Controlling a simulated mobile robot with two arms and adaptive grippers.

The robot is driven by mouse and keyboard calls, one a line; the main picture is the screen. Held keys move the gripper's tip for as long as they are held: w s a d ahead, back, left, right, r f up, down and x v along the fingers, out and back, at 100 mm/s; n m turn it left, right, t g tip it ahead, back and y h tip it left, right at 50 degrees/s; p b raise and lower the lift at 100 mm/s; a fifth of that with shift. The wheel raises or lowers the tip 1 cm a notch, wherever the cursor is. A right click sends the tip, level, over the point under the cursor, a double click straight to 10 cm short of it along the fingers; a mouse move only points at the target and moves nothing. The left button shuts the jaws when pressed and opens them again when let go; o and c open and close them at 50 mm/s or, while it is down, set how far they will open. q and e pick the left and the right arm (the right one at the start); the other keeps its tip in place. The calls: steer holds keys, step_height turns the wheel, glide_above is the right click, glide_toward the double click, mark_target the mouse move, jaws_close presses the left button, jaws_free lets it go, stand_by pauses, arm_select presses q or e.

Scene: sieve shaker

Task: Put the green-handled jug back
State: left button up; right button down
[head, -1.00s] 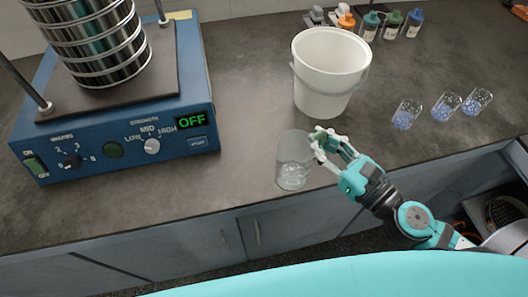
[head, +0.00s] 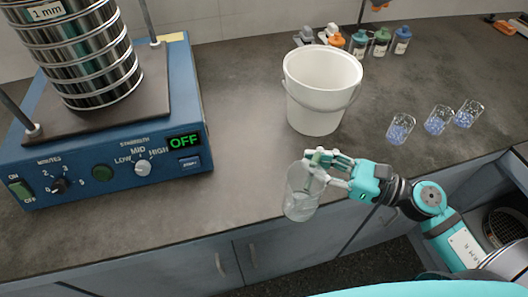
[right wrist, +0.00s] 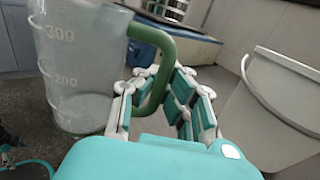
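The green-handled jug (head: 302,200) is a clear beaker with a green handle, at the counter's front edge in the head view. It leans slightly there, and I cannot tell if its base touches the counter. The right wrist view shows its clear wall with marks (right wrist: 75,70) and its green handle (right wrist: 162,45). My right gripper (head: 322,165) is to the right of the jug, its fingers closed around the handle; they also show in the right wrist view (right wrist: 160,95).
A white bucket (head: 318,105) stands behind the jug. The blue sieve shaker (head: 110,165) is at the left, its display reading OFF. Three glasses with blue grains (head: 437,121) stand at the right. Several small bottles (head: 380,43) are at the back. Counter between shaker and bucket is clear.

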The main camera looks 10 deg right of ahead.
steer(key=w+a+f, duration=0.1)
steer(key=w, duration=0.3)
steer(key=w+a+f+p, duration=0.1)
steer(key=w+a+f, duration=0.1)
steer(key=w, duration=0.3)
steer(key=w+a+f+p, duration=0.1)
steer(key=w+a, duration=0.1)
steer(key=w, duration=0.2)
steer(key=shift+w+f, duration=0.25)
steer(key=shift+f, duration=0.15)
steer(key=shift+f, duration=0.2)
steer(key=c, duration=1.5)
jaws_free()
steer(key=shift+r, duration=0.1)
